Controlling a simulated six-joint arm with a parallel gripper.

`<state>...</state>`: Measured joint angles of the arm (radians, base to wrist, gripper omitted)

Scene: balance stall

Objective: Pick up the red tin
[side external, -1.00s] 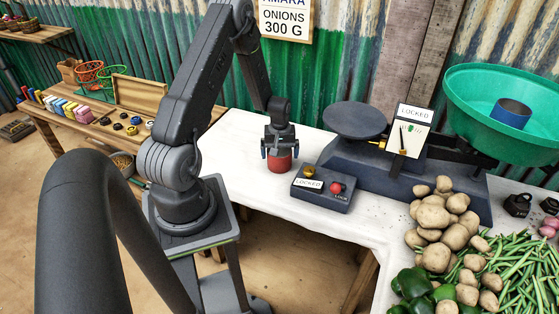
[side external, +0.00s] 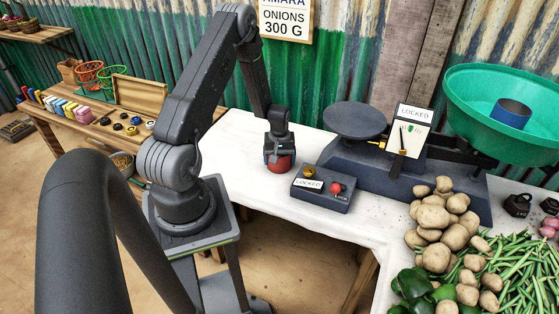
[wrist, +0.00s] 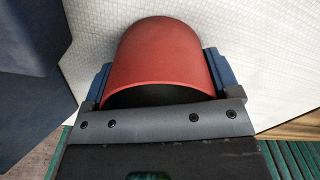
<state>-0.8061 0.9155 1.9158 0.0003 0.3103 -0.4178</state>
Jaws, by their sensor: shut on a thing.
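The red tin (side external: 279,163) stands on the white table, left of the dark lock box. My gripper (side external: 279,155) is over it from above, with the fingers down at its sides. In the wrist view the red tin (wrist: 168,58) sits between the two blue finger pads of my gripper (wrist: 158,82), one on each side, and the gripper is shut on it. Part of the tin's near end is hidden by the gripper body. I cannot tell any gap between the tin and the table.
Potatoes (side external: 440,222) and green beans lie at front right. The table's front left is clear.

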